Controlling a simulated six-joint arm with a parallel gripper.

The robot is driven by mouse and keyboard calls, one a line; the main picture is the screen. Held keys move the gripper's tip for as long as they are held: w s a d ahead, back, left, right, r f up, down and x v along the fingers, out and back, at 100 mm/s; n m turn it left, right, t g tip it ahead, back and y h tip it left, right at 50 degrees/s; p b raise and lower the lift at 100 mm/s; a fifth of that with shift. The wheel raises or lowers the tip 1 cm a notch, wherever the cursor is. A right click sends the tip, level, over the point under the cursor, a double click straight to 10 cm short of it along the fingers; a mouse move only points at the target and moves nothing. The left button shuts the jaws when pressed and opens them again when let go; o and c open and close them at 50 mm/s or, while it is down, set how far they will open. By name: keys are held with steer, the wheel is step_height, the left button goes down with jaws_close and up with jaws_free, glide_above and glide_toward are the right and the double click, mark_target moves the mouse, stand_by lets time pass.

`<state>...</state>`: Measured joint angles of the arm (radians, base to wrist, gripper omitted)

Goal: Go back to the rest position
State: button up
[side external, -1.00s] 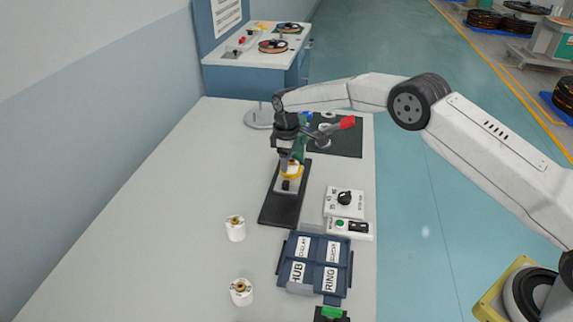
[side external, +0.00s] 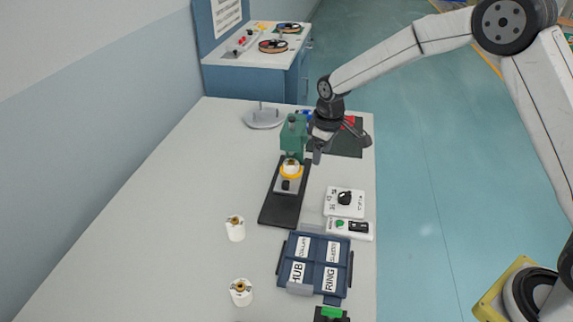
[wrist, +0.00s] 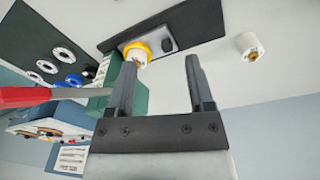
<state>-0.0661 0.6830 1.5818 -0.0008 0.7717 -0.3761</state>
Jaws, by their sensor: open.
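My gripper (side external: 320,150) is open and empty, raised in front of the right side of the green press (side external: 292,138). In the wrist view my gripper (wrist: 160,68) has its fingers apart with nothing between them. The press stands on a black base (side external: 283,207), with a yellow ring (side external: 291,170) on the fixture below its head. The ring also shows in the wrist view (wrist: 137,52), near one fingertip. The red handle (wrist: 25,96) of the press sticks out at the left of the wrist view. In the side view it is partly hidden behind my gripper.
A blue labelled tray (side external: 316,264) and a control box (side external: 349,229) stand on the near right of the table. Two white spools (side external: 235,231) (side external: 241,293) stand left of the tray. A dark mat (side external: 345,147) lies behind my gripper. The table's left side is clear.

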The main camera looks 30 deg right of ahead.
steer(key=s+d+r+m, duration=0.1)
steer(key=s+m, duration=0.1)
steer(key=s, duration=1)
steer(key=s+d+r+m+t, duration=0.1)
steer(key=s+d+m, duration=0.1)
steer(key=s, duration=1)
steer(key=shift+d+m, duration=0.2)
steer(key=shift+m, duration=0.3)
